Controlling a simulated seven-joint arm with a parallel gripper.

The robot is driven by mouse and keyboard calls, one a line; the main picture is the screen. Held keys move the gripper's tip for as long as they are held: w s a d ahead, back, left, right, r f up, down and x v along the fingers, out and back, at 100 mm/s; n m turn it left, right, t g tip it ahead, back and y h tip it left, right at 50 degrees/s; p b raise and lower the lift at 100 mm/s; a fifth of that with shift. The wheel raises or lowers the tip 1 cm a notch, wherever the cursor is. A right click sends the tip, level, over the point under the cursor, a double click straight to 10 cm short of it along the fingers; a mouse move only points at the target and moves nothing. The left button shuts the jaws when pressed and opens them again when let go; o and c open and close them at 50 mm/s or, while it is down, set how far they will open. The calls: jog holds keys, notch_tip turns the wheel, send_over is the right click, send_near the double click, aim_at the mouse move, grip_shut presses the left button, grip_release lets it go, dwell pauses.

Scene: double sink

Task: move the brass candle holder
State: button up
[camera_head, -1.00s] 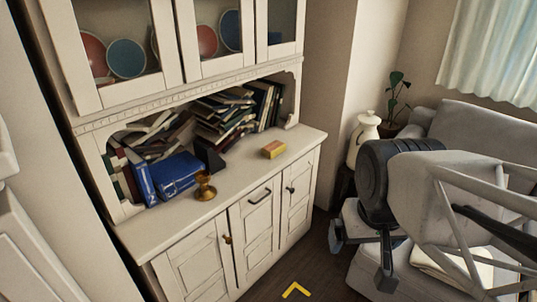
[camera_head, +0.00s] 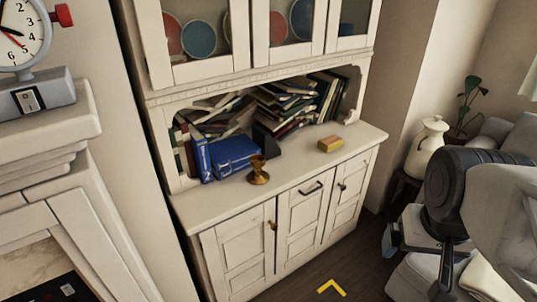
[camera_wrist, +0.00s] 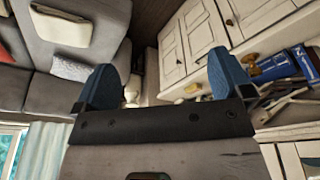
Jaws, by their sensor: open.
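The brass candle holder (camera_head: 258,172) stands upright on the white cabinet's counter, near its front edge and in front of a blue book. It also shows small and turned sideways in the wrist view (camera_wrist: 254,70), just beyond the right finger. My gripper (camera_wrist: 160,85) is open, with its two blue fingers wide apart and nothing between them. In the head view my gripper (camera_head: 415,262) is at the lower right, in front of the sofa and well away from the candle holder.
The white cabinet counter (camera_head: 215,205) has clear room right of the holder, up to a small yellow box (camera_head: 330,144). Blue books (camera_head: 235,155) and piled books lie behind. A white jar (camera_head: 427,145) and a grey sofa (camera_head: 500,130) are right. A fireplace mantel (camera_head: 50,125) is left.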

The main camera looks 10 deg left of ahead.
dwell(0.4)
